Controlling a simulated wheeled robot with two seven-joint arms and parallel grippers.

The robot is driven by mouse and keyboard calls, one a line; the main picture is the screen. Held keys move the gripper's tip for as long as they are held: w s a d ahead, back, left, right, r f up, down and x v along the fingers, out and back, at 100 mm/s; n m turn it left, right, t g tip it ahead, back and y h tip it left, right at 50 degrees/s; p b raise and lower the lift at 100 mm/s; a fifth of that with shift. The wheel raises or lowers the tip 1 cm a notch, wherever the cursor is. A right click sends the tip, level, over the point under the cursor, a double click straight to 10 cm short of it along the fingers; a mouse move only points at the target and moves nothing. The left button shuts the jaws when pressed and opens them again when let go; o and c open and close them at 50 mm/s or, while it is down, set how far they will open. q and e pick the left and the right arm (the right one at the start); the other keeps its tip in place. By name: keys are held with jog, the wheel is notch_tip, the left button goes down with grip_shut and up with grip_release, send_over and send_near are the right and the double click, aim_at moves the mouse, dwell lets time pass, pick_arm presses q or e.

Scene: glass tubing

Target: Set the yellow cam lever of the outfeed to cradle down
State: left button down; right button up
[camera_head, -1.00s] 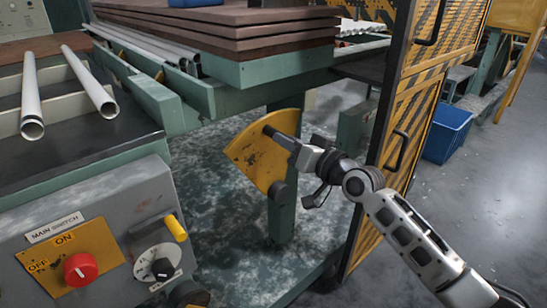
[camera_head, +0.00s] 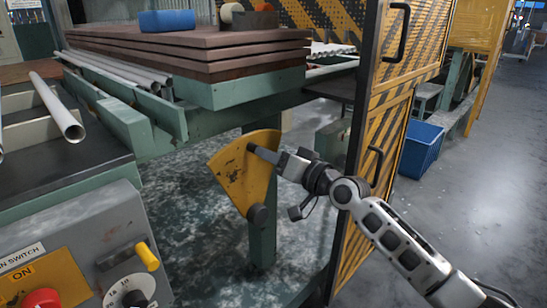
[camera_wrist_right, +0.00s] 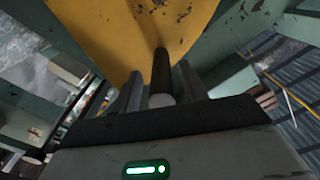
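The yellow cam lever (camera_head: 238,177) is a worn, fan-shaped plate on a green post below the outfeed table. Its round dark pivot (camera_head: 258,216) is at the lower end and the wide edge points up and left. A dark peg handle (camera_head: 262,153) sticks out near its upper right. My right gripper (camera_head: 279,158) is at this peg. In the right wrist view the peg (camera_wrist_right: 161,75) stands between the two fingers, with narrow gaps seeming to show on both sides, so the gripper looks open around it. The yellow plate (camera_wrist_right: 130,30) fills the top there. My left gripper is not in view.
A yellow-black striped guard door (camera_head: 405,80) stands just right of my right gripper. Dark stacked boards (camera_head: 190,45) lie on the green table above. A grey control box (camera_head: 100,240) is at lower left. A blue bin (camera_head: 420,148) sits on the floor behind the door.

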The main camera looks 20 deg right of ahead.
jog(key=shift+s+d, duration=0.1)
jog(key=shift+s, duration=0.1)
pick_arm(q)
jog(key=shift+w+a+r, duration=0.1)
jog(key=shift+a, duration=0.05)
pick_arm(e)
jog(key=v, duration=1.5)
jog(key=shift+s+d, duration=0.15)
pick_arm(q)
jog(key=shift+p, duration=0.3)
